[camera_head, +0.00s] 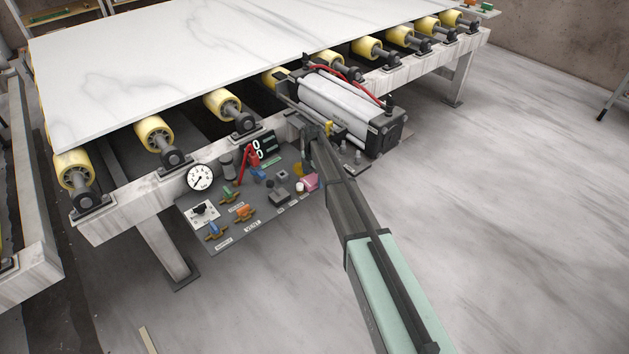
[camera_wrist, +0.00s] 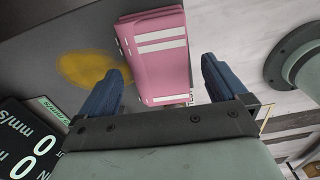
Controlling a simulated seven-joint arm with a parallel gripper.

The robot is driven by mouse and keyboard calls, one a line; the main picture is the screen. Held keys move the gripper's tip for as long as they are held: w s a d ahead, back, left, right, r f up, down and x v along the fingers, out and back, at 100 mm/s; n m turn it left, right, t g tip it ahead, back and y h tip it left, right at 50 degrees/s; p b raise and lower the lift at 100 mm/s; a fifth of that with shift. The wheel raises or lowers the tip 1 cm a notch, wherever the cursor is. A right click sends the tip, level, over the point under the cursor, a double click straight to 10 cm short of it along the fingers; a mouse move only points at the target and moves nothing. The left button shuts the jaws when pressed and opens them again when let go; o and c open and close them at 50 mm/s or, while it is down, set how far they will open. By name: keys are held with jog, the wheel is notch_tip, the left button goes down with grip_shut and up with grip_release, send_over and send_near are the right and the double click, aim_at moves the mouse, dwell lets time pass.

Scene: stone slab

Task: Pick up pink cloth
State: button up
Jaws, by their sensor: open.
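The pink cloth (camera_wrist: 158,70) is a folded bundle with white stripes, lying on the grey control panel in the wrist view. In the head view the cloth (camera_head: 309,182) shows as a small pink patch at the panel's right edge, beside my arm. My gripper (camera_wrist: 164,80) is open, with its blue fingers to the left and right of the cloth in the wrist view. The fingers look apart from the cloth; how far above it they are I cannot tell. In the head view the fingertips are hard to make out.
The control panel (camera_head: 232,226) carries a gauge (camera_head: 200,178), a display, levers and knobs. A white cylinder unit (camera_head: 340,100) stands just beyond my arm. A marble slab (camera_head: 180,55) rests on yellow rollers (camera_head: 154,132).

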jog(key=shift+f, duration=0.3)
jog(key=shift+c, duration=0.5)
jog(key=c, duration=1)
